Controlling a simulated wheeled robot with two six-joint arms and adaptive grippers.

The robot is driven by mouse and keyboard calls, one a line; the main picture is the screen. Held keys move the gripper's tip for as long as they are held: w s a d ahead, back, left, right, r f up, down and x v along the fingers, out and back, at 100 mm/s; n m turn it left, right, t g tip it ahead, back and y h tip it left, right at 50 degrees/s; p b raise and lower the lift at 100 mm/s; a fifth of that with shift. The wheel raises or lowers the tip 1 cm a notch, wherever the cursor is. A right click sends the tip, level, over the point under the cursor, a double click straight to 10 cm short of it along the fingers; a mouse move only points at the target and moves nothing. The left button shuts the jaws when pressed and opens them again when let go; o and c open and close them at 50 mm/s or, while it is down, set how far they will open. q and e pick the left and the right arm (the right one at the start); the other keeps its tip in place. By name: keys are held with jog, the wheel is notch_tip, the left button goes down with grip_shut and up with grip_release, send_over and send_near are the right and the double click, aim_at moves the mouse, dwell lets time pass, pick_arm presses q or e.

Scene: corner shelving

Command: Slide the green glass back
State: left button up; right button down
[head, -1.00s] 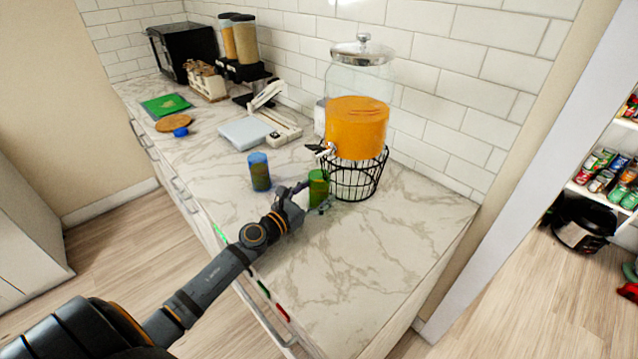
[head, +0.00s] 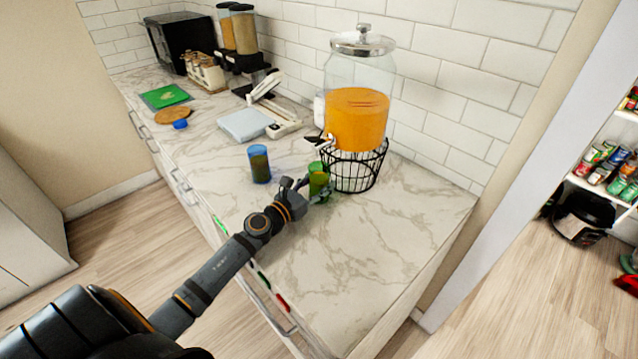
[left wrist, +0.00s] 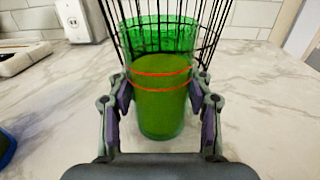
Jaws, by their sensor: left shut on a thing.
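The green glass (head: 318,178) stands upright on the marble counter, just in front of the black wire stand under the drink dispenser. In the left wrist view the green glass (left wrist: 160,85) sits between my fingers, with green liquid inside and two red lines around it. My left gripper (head: 314,190) is shut on the glass from the near side; it also shows in the left wrist view (left wrist: 162,100). The fingers cover part of the glass's sides. My right gripper is in neither view.
The dispenser (head: 356,118) with orange drink stands on its wire stand (head: 352,176) right behind the glass, its tap above the glass. A blue glass (head: 259,164) stands to the left. The counter's right part is clear.

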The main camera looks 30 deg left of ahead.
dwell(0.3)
pick_arm(q)
jog(key=shift+s+d+p, duration=0.55)
jog(key=shift+s+d, duration=0.45)
jog(key=shift+d, duration=0.05)
jog(key=shift+s+d+p, duration=0.65)
jog(key=shift+s+d, duration=1.2)
jog(key=shift+d, duration=0.15)
jog(key=shift+s+d, duration=1.75)
jog(key=shift+d, duration=0.2)
jog(key=shift+s+d, duration=1.7)
jog(key=shift+d, duration=0.15)
jog(key=shift+s+d, duration=0.2)
jog(key=shift+d, duration=0.05)
